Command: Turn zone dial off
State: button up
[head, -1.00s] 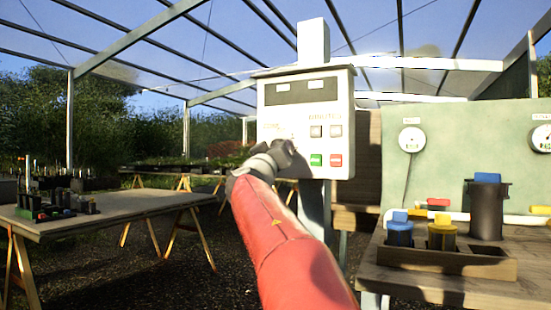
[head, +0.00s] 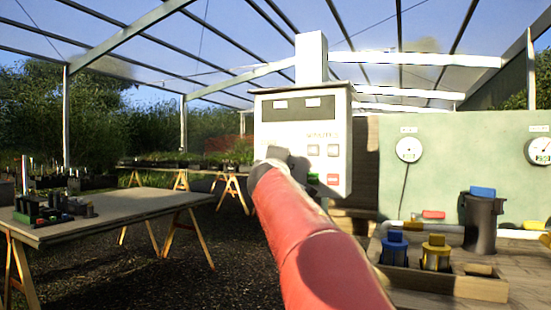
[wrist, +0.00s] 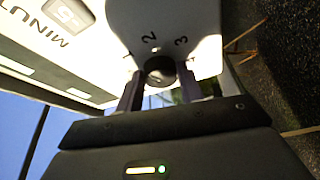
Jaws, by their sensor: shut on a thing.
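The white control box (head: 303,128) stands on a post in the middle of the head view. In the wrist view, my gripper (wrist: 160,90) is shut on the round dark zone dial (wrist: 159,70), with a finger on each side. The numbers 2 and 3 show on the white face beside the dial. The dial's pointer setting cannot be made out.
A bench at right holds a wooden tray (head: 480,287) with blue-capped and yellow-capped parts, and a dark container (head: 482,225). A gauge (head: 409,149) hangs on the green panel (head: 460,160). A trestle table (head: 130,212) stands at left, with gravel floor between.

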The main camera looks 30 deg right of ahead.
jog(key=n+g, duration=0.1)
jog(key=n, duration=0.2)
jog(key=shift+r+y, duration=0.2)
jog(key=shift+y, duration=0.1)
jog(key=n+g, duration=0.1)
jog(key=n, duration=0.2)
jog(key=shift+r+g, duration=0.15)
jog(key=shift+g, duration=0.15)
jog(key=shift+w+a+r+n+g, duration=0.15)
jog(key=shift+n+g, duration=0.6)
jog(key=shift+n, duration=0.7)
jog(key=shift+w+r+n+g, duration=0.1)
jog(key=shift+n+g, duration=0.65)
jog(key=shift+n, duration=0.7)
jog(key=o, duration=1)
